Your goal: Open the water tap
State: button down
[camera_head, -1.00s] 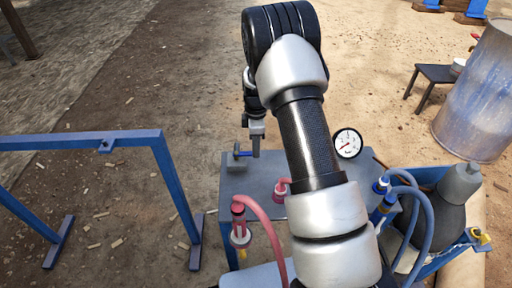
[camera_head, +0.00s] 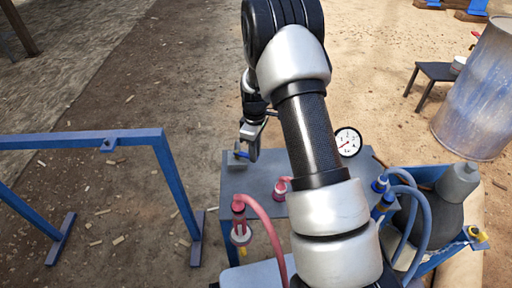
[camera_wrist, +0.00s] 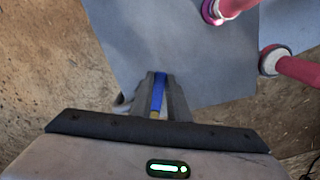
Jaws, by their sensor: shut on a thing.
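The water tap has a small blue lever handle (camera_head: 242,154) at the far left corner of the grey table. In the wrist view the blue handle (camera_wrist: 158,92) lies between the fingers of my gripper (camera_wrist: 160,95), running lengthwise along them. My gripper (camera_head: 248,150) is shut on the handle and tilted in the head view. The tap's body below the handle is mostly hidden by the fingers and the table edge.
The grey table (camera_head: 236,183) carries red hoses (camera_head: 264,217), a pressure gauge (camera_head: 348,142) and blue hoses (camera_head: 423,218) at right. A blue frame (camera_head: 170,175) stands at left. A rusty barrel (camera_head: 475,95) and a small dark stool (camera_head: 433,75) stand far right.

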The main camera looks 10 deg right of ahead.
jog(key=s+a+m, duration=0.1)
jog(key=m, duration=0.1)
jog(key=shift+s+a+m+p, duration=0.2)
jog(key=shift+m+p, duration=0.1)
jog(key=shift+m, duration=0.1)
jog(key=a+m, duration=0.1)
jog(key=m, duration=0.1)
jog(key=s+a+m+p, duration=0.1)
jog(key=m, duration=0.1)
jog(key=shift+s+a, duration=0.1)
jog(key=shift+a, duration=0.05)
jog(key=m, duration=0.1)
jog(key=a+m, duration=0.1)
jog(key=m, duration=0.1)
jog(key=shift+s+a, duration=0.15)
jog(key=shift+a, duration=0.1)
jog(key=shift+a+m+p, duration=0.5)
jog(key=shift+a+m, duration=0.45)
jog(key=shift+m, duration=0.65)
jog(key=c, duration=1.7)
grip_release()
notch_tip(320, 180, up, 18)
jog(key=p, duration=0.3)
jog(key=shift+f, duration=0.25)
